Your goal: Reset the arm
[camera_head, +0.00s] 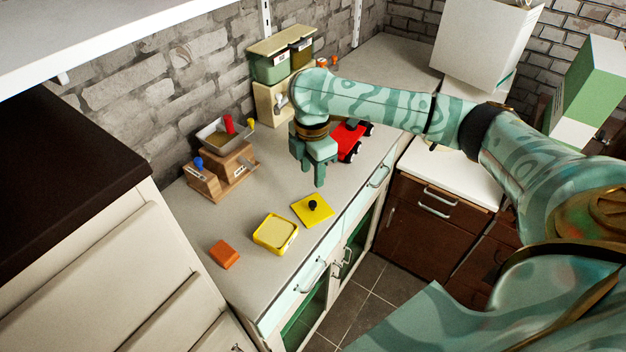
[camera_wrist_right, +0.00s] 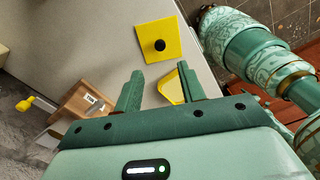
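My right gripper (camera_head: 312,172) hangs fingers down above the grey counter (camera_head: 350,200), behind the yellow lid. In the right wrist view its two fingers (camera_wrist_right: 160,90) stand apart with nothing held between them. The right arm reaches in from the right side of the head view. My left gripper is not in view.
A yellow lid (camera_head: 323,213) with a black knob, a yellow box (camera_head: 274,236) and an orange block (camera_head: 224,254) lie near the counter's front. A red toy cart (camera_head: 347,141) is close behind the gripper. A wooden grinder (camera_head: 231,172) stands left. The white shelf (camera_head: 100,30) overhangs upper left.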

